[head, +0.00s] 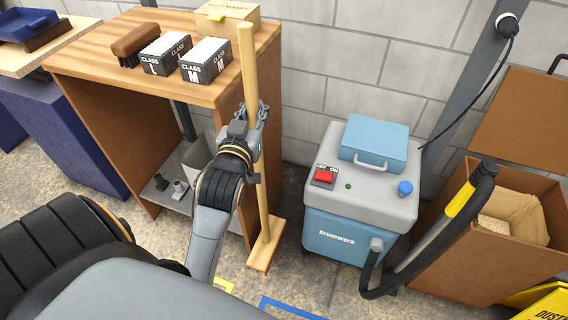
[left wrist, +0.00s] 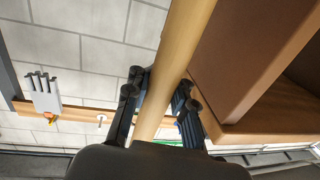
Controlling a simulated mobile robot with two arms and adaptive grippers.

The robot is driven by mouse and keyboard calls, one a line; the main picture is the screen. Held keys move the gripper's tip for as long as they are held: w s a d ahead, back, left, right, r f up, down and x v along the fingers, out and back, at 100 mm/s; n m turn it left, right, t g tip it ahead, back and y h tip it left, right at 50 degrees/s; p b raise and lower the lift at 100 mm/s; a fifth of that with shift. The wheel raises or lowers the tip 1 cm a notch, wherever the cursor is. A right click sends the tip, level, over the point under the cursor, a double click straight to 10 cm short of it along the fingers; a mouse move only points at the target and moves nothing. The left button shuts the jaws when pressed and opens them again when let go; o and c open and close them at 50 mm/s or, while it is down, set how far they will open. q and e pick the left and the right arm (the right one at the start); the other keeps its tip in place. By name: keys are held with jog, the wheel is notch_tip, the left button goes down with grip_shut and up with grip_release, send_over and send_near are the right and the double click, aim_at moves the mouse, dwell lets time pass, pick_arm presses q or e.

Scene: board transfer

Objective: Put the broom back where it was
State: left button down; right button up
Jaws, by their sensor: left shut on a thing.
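The broom (head: 262,190) has a long pale wooden handle and a narrow wooden head at the bottom, low by the floor beside the bench. It stands nearly upright; I cannot tell whether its head touches the floor. My left gripper (head: 256,115) is shut on the handle in its upper half. In the left wrist view the handle (left wrist: 180,50) passes between the two dark fingers of the gripper (left wrist: 160,108), slightly tilted. My right gripper is not in view.
A wooden bench (head: 90,60) stands left of the broom, bearing a brush and two boxes. A blue-grey vacuum unit (head: 340,235) stands to the right, near an open carton (head: 480,245). A wall rail (left wrist: 75,114) has a peg. Blue tape (head: 290,307) marks the floor.

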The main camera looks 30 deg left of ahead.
pick_arm(q)
jog(key=w+a+f+b, duration=0.1)
jog(key=w+f+b, duration=0.4)
jog(key=w+f, duration=0.7)
jog(key=shift+w+a+f, duration=0.25)
jog(key=shift+w+a, duration=0.05)
jog(key=shift+w, duration=0.5)
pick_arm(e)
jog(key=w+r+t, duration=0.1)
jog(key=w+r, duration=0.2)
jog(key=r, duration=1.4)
pick_arm(q)
jog(key=shift+f, duration=0.15)
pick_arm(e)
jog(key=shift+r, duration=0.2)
pick_arm(q)
jog(key=c, duration=1.4)
grip_release()
jog(key=shift+f, duration=0.1)
jog(key=shift+c, duration=0.2)
jog(key=o, duration=0.3)
